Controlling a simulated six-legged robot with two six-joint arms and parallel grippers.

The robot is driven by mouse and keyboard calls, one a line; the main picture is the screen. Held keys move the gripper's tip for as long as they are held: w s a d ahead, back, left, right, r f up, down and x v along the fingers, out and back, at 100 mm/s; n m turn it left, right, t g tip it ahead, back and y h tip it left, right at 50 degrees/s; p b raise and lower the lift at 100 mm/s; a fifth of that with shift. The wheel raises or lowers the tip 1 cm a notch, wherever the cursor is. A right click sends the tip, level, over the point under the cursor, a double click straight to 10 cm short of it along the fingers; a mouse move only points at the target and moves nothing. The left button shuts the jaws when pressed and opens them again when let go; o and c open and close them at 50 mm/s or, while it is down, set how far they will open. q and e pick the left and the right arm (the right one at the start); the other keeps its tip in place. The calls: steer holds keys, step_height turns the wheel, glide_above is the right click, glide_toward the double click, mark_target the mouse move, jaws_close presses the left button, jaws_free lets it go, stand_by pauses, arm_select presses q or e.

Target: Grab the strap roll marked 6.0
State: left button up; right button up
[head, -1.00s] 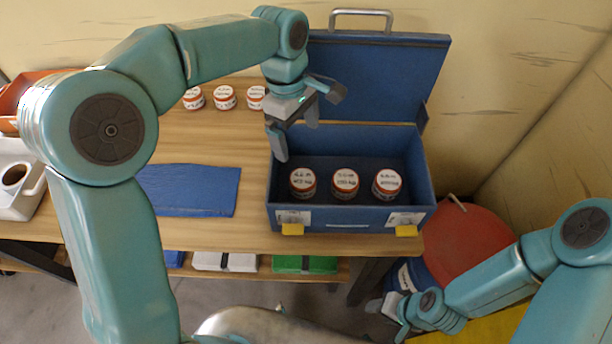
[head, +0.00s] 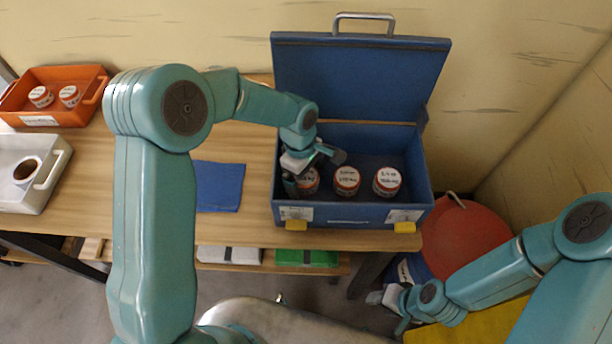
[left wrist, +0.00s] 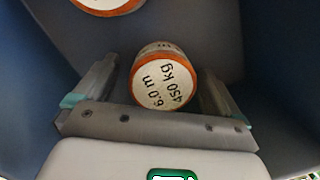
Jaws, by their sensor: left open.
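The roll marked 6.0 m, 450 kg (left wrist: 165,88) has a white label and an orange rim. It stands between the open fingers of my left gripper (head: 304,178) in the left wrist view; contact with the fingers is not clear. In the head view this roll (head: 311,181) is the leftmost of three in the open blue box (head: 350,214), partly hidden by the gripper. The middle roll (head: 347,181) and right roll (head: 387,182) stand beside it. My right gripper (head: 384,299) is low at the right, away from the box; its jaws are too small to judge.
The box's raised lid (head: 360,80) stands behind it. A blue mat (head: 219,187) lies left of the box. An orange tray (head: 88,112) with two rolls and a white tray (head: 50,190) with one roll are at far left. A red round object (head: 470,240) is at right.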

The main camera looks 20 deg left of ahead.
arm_select(q)
steer(key=shift+s+f, duration=0.1)
steer(key=shift+f, duration=0.05)
steer(key=shift+s, duration=0.15)
steer(key=c, duration=1.2)
steer(key=shift+c, duration=0.2)
